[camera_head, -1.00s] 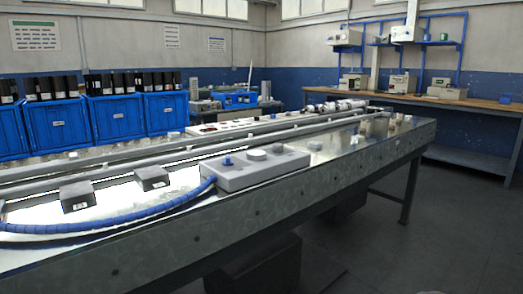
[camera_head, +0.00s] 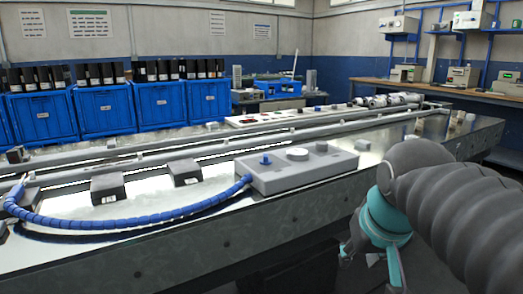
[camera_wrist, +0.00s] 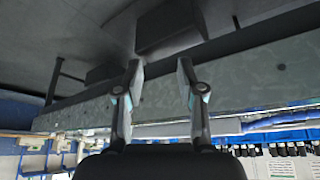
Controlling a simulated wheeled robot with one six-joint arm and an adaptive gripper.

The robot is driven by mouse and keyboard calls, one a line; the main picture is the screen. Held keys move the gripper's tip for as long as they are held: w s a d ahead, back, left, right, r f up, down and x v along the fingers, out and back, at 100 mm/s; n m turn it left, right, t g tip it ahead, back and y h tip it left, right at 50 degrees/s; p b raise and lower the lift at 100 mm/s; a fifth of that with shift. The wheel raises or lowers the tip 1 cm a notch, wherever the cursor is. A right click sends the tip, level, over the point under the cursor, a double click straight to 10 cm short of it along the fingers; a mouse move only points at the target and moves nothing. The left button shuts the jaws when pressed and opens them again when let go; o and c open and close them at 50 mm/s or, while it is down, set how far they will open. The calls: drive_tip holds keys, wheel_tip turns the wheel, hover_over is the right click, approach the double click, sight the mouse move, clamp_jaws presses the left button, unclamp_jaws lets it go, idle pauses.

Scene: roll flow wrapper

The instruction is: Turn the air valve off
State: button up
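A grey control box (camera_head: 300,173) sits near the front edge of the metal machine bed. On its top are a blue knob (camera_head: 265,160), a white round dial (camera_head: 298,153) and a small grey knob (camera_head: 321,147). A blue ribbed hose (camera_head: 130,222) joins the box's left end. Which fitting is the air valve, and its setting, I cannot tell for sure. My gripper (camera_head: 370,262) is at the lower right, in front of the bed and apart from the box. In the wrist view my gripper (camera_wrist: 161,72) is open, with nothing between its two fingers.
The machine bed's front side (camera_head: 240,240) runs across the view. Dark blocks (camera_head: 107,188) and long rails lie behind the hose. Blue crates (camera_head: 103,108) with black items stand behind at left. A wooden workbench (camera_head: 440,88) stands at back right.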

drive_tip(key=w+a+r, duration=0.4)
drive_tip(key=w+r, duration=0.4)
drive_tip(key=w+a+r, duration=0.4)
drive_tip(key=w+r, duration=0.3)
drive_tip(key=r, duration=0.1)
drive_tip(key=g+p, duration=0.1)
drive_tip(key=p, duration=0.1)
approach(265, 155)
drive_tip(key=b+x, duration=0.3)
drive_tip(key=x, duration=0.5)
drive_tip(key=shift+w+f, duration=0.3)
drive_tip(key=shift+f, duration=0.05)
clamp_jaws()
